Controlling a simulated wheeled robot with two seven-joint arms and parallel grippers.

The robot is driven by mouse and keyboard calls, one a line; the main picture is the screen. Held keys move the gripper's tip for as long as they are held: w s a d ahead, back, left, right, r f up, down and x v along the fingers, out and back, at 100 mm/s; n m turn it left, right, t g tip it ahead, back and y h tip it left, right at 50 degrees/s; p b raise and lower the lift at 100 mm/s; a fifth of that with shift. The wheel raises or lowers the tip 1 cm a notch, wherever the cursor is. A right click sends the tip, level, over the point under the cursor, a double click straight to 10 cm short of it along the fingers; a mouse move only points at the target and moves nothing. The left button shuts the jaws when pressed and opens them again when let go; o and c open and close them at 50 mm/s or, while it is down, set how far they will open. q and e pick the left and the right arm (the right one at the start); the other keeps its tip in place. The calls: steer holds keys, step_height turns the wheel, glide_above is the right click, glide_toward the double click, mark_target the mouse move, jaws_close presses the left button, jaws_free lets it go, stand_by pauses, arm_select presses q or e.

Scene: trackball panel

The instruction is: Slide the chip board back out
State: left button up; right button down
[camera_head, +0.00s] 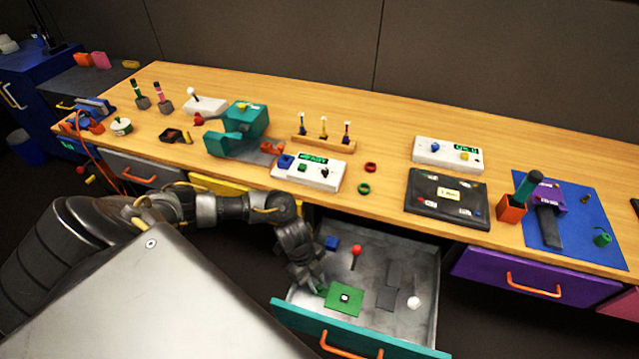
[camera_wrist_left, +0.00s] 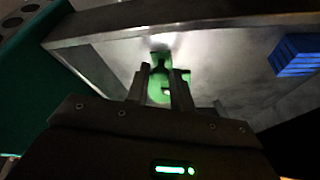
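My left gripper (camera_head: 312,286) reaches down into the drawer at the board's left side. In the left wrist view its two fingers (camera_wrist_left: 163,88) stand a little apart, with a green piece (camera_wrist_left: 158,95), seemingly the board, showing between and just beyond them. I cannot see firm contact. My right gripper is not in view.
In the drawer are a blue block (camera_head: 332,242), a red knob (camera_head: 356,250), a white ball (camera_head: 413,302) and dark flat pieces. The drawer's teal front (camera_head: 350,338) has an orange handle. The bench above holds a teal device (camera_head: 238,130) and white panels.

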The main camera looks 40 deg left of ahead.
arm_select(q)
steer(key=o, duration=0.3)
steer(key=shift+a, duration=0.1)
steer(key=shift+r, duration=0.1)
steer(key=v, duration=1)
steer(key=shift+a+r, duration=0.15)
steer(key=shift+r, duration=0.15)
